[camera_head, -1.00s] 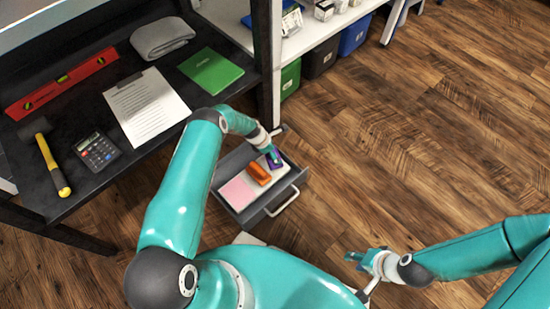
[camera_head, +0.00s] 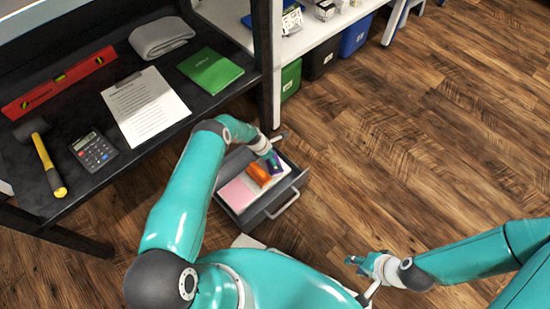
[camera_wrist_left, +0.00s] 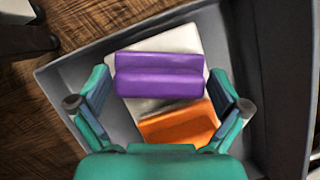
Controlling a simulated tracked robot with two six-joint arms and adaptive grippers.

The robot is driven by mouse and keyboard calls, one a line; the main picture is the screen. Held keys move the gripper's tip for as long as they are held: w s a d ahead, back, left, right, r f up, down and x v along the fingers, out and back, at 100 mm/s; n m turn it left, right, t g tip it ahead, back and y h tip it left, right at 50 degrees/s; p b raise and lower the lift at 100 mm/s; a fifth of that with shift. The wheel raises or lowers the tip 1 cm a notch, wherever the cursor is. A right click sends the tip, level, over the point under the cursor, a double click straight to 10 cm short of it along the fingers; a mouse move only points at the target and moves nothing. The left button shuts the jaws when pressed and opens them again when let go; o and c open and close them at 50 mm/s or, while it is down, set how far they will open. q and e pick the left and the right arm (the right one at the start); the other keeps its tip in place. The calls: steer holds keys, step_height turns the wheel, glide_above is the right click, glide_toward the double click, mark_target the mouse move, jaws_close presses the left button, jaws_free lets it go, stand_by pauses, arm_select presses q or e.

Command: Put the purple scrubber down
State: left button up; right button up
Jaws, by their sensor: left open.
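The purple scrubber (camera_head: 276,167) is in the open drawer (camera_head: 248,219), partly hidden by my left gripper (camera_head: 272,164). In the left wrist view the purple scrubber (camera_wrist_left: 160,76) lies across a white item (camera_wrist_left: 180,38), with an orange scrubber (camera_wrist_left: 178,128) close below it. My left gripper (camera_wrist_left: 160,82) is open, one finger to each side of the purple scrubber, with gaps between. My right gripper (camera_head: 354,261) is over the floor at the lower right, away from the drawer. It is too small to tell its jaws.
A pink item (camera_head: 237,194) lies in the drawer's near left part. The dark bench (camera_head: 200,100) beside it holds a clipboard (camera_head: 146,105), a green book (camera_head: 210,68), a calculator (camera_head: 93,151) and a hammer (camera_head: 46,160). Floor to the right is clear.

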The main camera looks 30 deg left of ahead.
arm_select(q)
steer(key=shift+r+p, duration=0.3)
steer(key=p+v, duration=0.4)
steer(key=v, duration=0.6)
steer(key=s+d+r+m+g, duration=0.1)
steer(key=s+d+r+m, duration=0.3)
steer(key=s+d+m, duration=0.2)
steer(key=s+d+r+m+g, duration=0.1)
steer(key=s+d+r+m, duration=0.4)
steer(key=s+m, duration=0.6)
steer(key=s+d+r+m+h, duration=0.1)
steer(key=s+d+r+m, duration=0.4)
steer(key=s+d+m, duration=0.3)
steer(key=shift+s+r+m+g+p, duration=0.25)
steer(key=shift+s+m+g+p, duration=0.05)
steer(key=shift+s+g+p, duration=0.1)
steer(key=shift+d, duration=0.15)
